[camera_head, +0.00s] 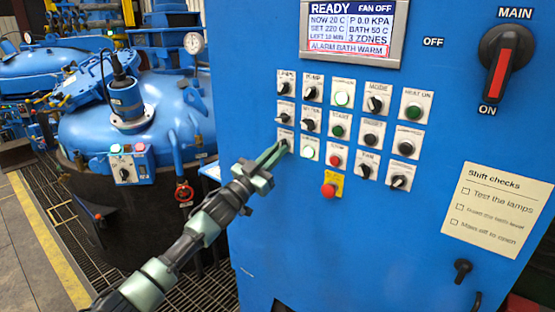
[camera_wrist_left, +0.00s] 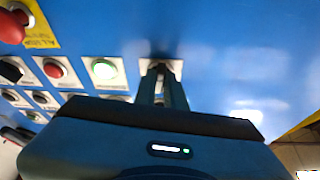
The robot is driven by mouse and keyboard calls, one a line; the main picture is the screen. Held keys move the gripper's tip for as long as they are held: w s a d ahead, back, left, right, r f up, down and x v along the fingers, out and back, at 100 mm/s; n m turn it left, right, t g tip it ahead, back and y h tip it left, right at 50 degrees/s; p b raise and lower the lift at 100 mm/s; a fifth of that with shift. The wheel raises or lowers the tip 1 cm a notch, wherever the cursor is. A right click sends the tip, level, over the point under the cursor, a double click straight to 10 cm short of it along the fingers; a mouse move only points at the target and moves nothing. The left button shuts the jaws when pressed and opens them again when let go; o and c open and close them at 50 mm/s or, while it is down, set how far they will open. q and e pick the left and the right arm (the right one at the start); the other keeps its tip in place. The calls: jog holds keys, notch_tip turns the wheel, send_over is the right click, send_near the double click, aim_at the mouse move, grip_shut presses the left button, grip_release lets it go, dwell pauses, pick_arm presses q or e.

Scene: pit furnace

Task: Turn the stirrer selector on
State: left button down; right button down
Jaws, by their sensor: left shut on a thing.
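My left gripper (camera_head: 280,149) reaches in from the left to the blue control cabinet's panel. Its fingers are shut on the selector at the lower left of the switch grid. In the left wrist view, the fingertips (camera_wrist_left: 162,74) meet at this selector's pale plate (camera_wrist_left: 176,65). The fingers hide most of the knob, so its angle and label cannot be read. Above it in the same column are two more black selectors, one at the top (camera_head: 283,88) and one in the middle (camera_head: 283,117). My right gripper is not in view.
A lit white-green lamp (camera_head: 308,152) is close right of the gripped selector. A red stop button (camera_head: 329,190) on a yellow plate sits lower right. A large main switch (camera_head: 505,55) and display (camera_head: 352,30) are higher. Blue vessels (camera_head: 140,120) stand left.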

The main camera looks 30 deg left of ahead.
pick_arm(q)
jog(key=m+h, duration=0.1)
jog(key=m, duration=0.2)
jog(key=m+g+h+b, duration=0.1)
jog(key=m, duration=0.1)
jog(key=shift+a+m+h, duration=0.2)
jog(key=shift+m+h, duration=0.2)
jog(key=shift+m, duration=0.3)
jog(key=c, duration=1.5)
grip_release()
jog(key=b+v, duration=0.3)
jog(key=v, duration=0.4)
jog(key=shift+s+a, duration=0.15)
jog(key=shift+s, duration=0.2)
